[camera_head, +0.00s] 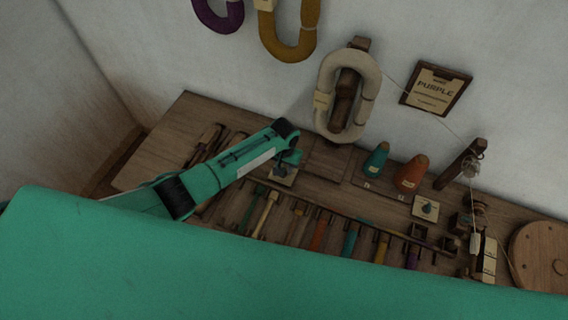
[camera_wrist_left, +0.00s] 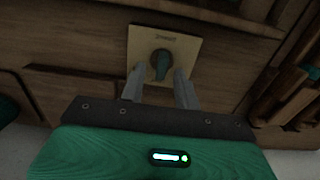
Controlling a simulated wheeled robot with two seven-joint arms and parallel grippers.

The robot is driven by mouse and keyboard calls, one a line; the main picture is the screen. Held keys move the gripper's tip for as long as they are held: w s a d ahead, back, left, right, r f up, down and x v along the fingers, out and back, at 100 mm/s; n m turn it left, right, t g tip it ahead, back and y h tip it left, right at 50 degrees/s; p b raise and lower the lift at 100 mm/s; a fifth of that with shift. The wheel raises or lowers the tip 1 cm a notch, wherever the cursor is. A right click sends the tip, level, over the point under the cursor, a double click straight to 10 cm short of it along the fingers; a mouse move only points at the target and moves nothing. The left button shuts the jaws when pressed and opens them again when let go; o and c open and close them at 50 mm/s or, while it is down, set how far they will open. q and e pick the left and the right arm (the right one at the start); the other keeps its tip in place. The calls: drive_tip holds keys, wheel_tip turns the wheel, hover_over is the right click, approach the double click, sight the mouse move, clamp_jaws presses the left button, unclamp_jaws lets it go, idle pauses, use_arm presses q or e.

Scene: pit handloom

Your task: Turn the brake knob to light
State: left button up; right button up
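A dark round knob with a teal grip (camera_wrist_left: 161,65) sits on a square cream plate (camera_wrist_left: 188,47) in the left wrist view; the plate's small lettering is too blurred to read. In the head view the same plate (camera_head: 283,176) lies on the wooden bench, partly behind my left gripper (camera_head: 292,156). In the left wrist view the two grey fingers of my left gripper (camera_wrist_left: 159,80) stand apart, one on each side of the knob; I cannot tell whether they touch it. A second knob on a cream plate (camera_head: 426,208) is farther right. My right gripper is not in view.
Several coloured bobbins lie in a rack (camera_head: 320,232) in front of the knob. A teal cone (camera_head: 376,160) and an orange cone (camera_head: 411,174) stand to the right. A cream yarn hank (camera_head: 331,68) hangs on the wall behind. A wooden post (camera_head: 462,164) carries thread.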

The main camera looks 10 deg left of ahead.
sight(284, 168)
use_arm(q)
wheel_tip(284, 168, up, 14)
drive_tip(key=shift+b, duration=0.45)
drive_tip(key=shift+f, duration=0.15)
idle(0.4)
